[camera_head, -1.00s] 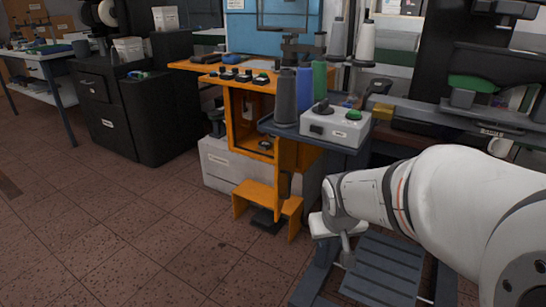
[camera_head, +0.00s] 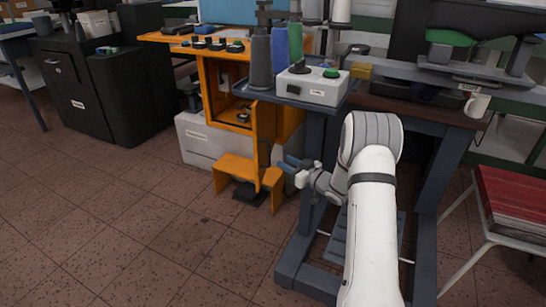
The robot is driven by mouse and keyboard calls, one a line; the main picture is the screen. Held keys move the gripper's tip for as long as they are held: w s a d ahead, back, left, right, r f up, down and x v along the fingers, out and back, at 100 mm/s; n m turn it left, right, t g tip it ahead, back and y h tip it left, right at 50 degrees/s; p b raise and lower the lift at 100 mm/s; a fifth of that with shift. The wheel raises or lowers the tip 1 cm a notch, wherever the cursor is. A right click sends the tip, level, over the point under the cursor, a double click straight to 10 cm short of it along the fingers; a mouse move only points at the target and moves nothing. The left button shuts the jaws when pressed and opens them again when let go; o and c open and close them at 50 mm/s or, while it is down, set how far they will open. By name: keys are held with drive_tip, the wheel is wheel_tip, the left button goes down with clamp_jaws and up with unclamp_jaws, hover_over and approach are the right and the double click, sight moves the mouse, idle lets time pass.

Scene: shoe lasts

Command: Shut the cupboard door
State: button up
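The orange cupboard (camera_head: 209,80) stands at the centre, with its front open and shelves showing inside. Its orange door (camera_head: 264,130) is swung out toward me on the right side of the opening, seen nearly edge-on. My gripper (camera_head: 286,163) is just right of the door's lower part, pointing left.
A white control box (camera_head: 313,86) and thread cones sit on a dark bench above my gripper. A red-seated stool (camera_head: 512,205) is at right. The tiled floor at left is clear.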

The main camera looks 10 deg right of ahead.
drive_tip(key=b+x, duration=0.2)
drive_tip(key=x, duration=0.5)
drive_tip(key=shift+w+a+b, duration=0.2)
drive_tip(key=shift+a+b, duration=0.05)
drive_tip(key=shift+b, duration=0.05)
drive_tip(key=shift+c, duration=0.2)
clamp_jaws()
